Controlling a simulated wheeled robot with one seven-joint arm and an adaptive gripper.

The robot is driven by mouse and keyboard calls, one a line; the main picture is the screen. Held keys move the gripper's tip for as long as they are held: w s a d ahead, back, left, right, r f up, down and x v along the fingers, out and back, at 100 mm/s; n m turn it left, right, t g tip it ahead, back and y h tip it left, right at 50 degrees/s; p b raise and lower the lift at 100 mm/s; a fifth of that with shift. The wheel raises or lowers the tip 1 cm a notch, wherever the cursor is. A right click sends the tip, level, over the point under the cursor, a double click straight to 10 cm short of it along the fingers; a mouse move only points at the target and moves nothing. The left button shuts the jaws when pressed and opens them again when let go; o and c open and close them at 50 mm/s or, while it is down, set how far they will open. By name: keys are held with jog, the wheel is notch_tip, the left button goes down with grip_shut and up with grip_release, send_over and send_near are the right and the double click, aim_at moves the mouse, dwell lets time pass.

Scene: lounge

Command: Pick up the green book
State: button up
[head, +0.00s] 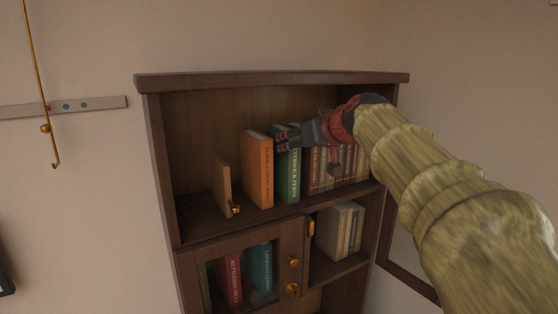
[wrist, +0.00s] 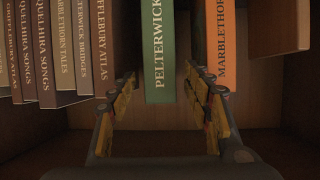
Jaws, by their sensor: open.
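The green book (head: 292,178) stands upright on the upper shelf of the dark wooden bookcase, beside an orange book (head: 259,170). My gripper (head: 288,138) is at the upper part of its spine in the head view, hiding some of it. In the wrist view the green book (wrist: 158,45) appears between the two spread fingers of my gripper (wrist: 165,88), with its spine facing the camera. The fingers are open on either side of it. I cannot tell whether they touch it.
A row of brown books (head: 338,168) stands right of the green book, partly behind my gripper. A tan bookend (head: 222,185) stands at left. The bookcase (head: 270,78) has a top board above and a side wall at right. Lower shelves hold more books.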

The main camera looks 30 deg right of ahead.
jog(key=p+x, duration=0.2)
jog(key=x, duration=0.5)
jog(key=shift+w, duration=0.35)
jog(key=shift+s+a, duration=0.1)
jog(key=shift+s, duration=0.2)
jog(key=shift+c, duration=0.7)
jog(key=shift+w+f, duration=0.15)
jog(key=shift+c, duration=1.1)
grip_shut()
